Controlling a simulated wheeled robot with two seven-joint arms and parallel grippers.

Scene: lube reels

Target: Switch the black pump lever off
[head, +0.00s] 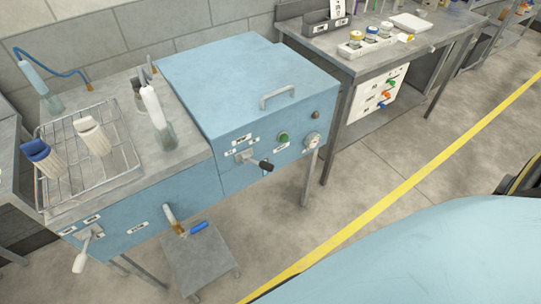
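The black pump lever (266,166) is on the front of the blue machine cabinet (232,172), in the middle of the view. Its metal arm comes off a pivot at the left, and its black grip points right and slightly down. Small white labels (241,139) sit around the pivot; their text is too small to read. Neither of my grippers is in view, and nothing touches the lever.
A second lever with a white grip (80,262) sticks out at lower left. A wire rack (122,175) with brushes stands on the left worktop. A low grey stand (205,262) is below. A workbench (385,62) stands behind right.

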